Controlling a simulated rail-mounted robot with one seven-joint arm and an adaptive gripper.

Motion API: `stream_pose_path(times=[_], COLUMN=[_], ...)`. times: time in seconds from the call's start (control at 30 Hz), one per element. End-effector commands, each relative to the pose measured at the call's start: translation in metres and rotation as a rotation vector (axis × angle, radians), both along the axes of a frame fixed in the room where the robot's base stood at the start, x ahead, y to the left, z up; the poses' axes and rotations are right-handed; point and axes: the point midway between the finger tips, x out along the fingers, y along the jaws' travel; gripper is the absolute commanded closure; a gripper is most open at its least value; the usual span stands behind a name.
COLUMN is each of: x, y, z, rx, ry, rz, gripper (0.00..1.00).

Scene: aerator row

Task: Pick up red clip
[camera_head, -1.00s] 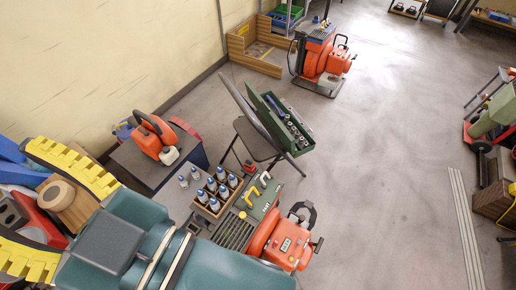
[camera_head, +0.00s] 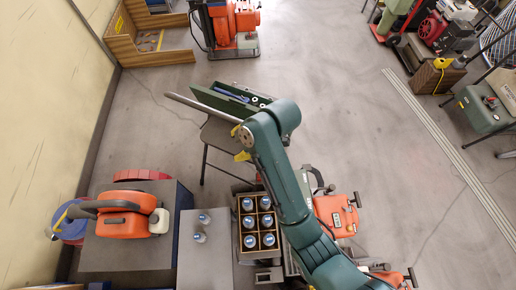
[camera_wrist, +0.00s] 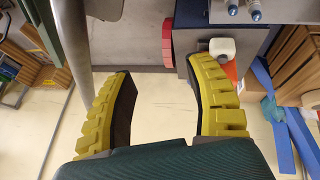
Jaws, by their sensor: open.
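I cannot make out the red clip in either current view. My arm in the head view covers part of the machine beside the bottle crate. My gripper (camera_wrist: 162,68) has two ribbed yellow fingers spread wide in the wrist view, with nothing between them. In the head view only a small yellow bit of it shows beside the arm, over the chair, left of the arm's bend.
A chair (camera_head: 218,132) carries a green tool tray (camera_head: 222,101). A wooden crate of blue-capped bottles (camera_head: 239,249) stands left of my arm. An orange machine (camera_head: 124,222) sits on a grey cabinet (camera_head: 108,254).

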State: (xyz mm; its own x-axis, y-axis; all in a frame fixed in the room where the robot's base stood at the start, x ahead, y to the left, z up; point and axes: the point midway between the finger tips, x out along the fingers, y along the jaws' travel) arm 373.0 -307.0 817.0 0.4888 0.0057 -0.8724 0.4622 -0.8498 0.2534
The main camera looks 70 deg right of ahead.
Motion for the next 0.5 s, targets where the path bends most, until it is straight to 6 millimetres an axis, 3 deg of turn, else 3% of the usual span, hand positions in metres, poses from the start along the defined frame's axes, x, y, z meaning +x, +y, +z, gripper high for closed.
stream_pose_path(times=[0.03, 0.1, 0.2, 0.33, 0.5], x=[-0.04, -0.084, -0.121, -0.138, -0.126], y=[-0.015, -0.021, -0.038, -0.049, -0.043], z=[-0.044, -0.077, -0.091, -0.1, -0.136], rx=[0.072, 0.162, 0.202, 0.208, 0.209], ry=[0.084, 0.155, 0.168, 0.164, 0.166], rz=[0.008, 0.036, -0.011, -0.065, -0.066], gripper=[0.46, 0.46, 0.46, 0.46, 0.46])
